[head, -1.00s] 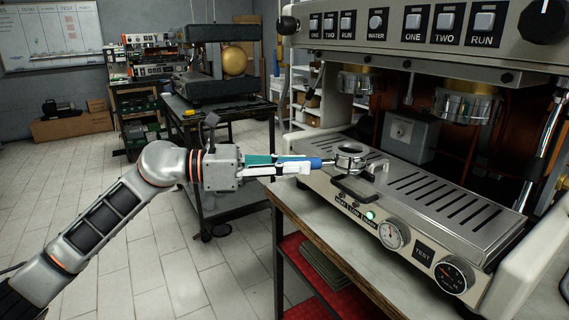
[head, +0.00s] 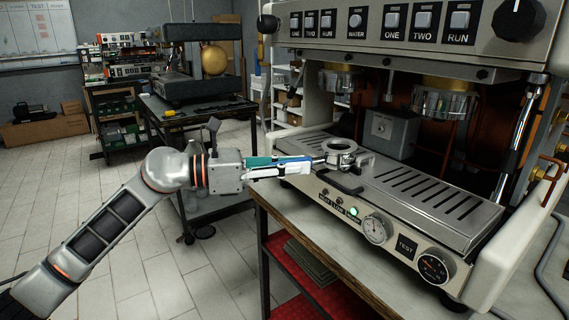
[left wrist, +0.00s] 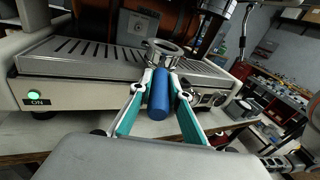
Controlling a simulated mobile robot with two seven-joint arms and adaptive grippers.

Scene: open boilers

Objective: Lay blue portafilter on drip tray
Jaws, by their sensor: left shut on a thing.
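The blue portafilter has a metal ring (head: 340,152) over the left part of the drip tray (head: 440,205). Its blue handle (left wrist: 158,96) lies between the fingers in the left wrist view, pointing back toward my palm. My left gripper (head: 308,166) is shut on this handle from the left, and its fingers hide most of it in the head view. The ring looks level and at or just above the tray; contact is unclear. My right gripper is in neither view.
A dark handle-like piece (head: 342,183) lies on the tray's front edge below the ring. Two group heads (head: 444,103) hang above the tray. Gauges (head: 374,229) line the machine's front. The tray's right part is clear.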

